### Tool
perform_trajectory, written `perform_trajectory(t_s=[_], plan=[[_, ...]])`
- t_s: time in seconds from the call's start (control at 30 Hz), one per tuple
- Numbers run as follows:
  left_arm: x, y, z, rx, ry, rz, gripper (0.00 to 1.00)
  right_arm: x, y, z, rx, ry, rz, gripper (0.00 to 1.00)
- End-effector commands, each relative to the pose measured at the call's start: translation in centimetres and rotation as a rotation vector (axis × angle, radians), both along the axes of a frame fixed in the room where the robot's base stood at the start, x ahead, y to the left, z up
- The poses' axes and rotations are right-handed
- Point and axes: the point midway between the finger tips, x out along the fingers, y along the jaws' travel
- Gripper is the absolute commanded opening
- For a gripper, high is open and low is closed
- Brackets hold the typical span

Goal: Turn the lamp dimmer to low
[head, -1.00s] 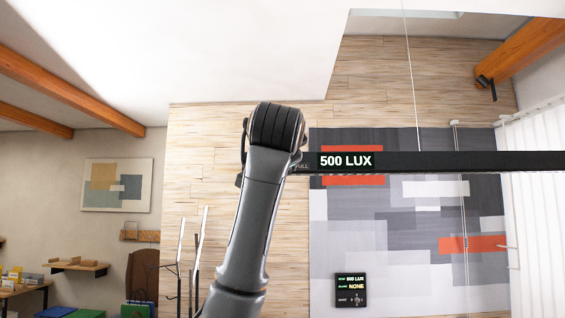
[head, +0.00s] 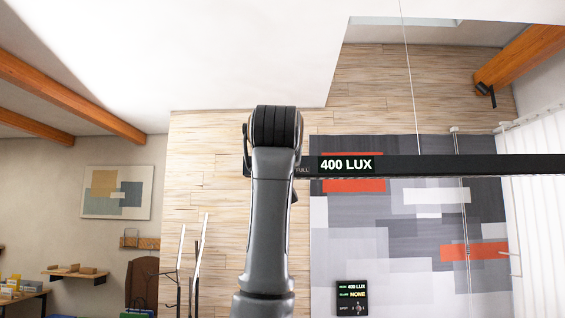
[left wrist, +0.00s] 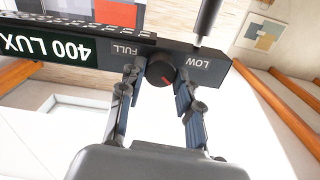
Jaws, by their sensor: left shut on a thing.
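The lamp (head: 470,165) is a long dark bar hanging on thin wires, with a lit "400 LUX" display (head: 346,165). In the left wrist view the lamp's end (left wrist: 207,70) appears upside down. Its round black dimmer knob (left wrist: 157,66) has a red mark and sits between the labels FULL (left wrist: 125,49) and LOW (left wrist: 197,62). My left gripper (left wrist: 159,74) is shut on the knob, one finger on each side. In the head view my arm hides the knob and the gripper. My right gripper is not in view.
A small black wall panel (head: 351,297) also reads 400 LUX, with NONE below. A black stand with upright rods (head: 190,265) is left of my arm. White curtains (head: 540,190) hang at the right. An orange beam (head: 520,58) crosses above.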

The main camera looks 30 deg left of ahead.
Motion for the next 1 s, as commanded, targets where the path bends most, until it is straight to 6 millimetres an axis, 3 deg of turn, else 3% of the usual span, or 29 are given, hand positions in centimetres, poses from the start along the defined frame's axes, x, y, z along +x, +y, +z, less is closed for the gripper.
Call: perform_trajectory(t_s=[1.0], plan=[[0.0,0.0,-0.1,-0.802,-0.485,-0.001,0.03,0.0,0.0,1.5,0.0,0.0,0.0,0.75]])
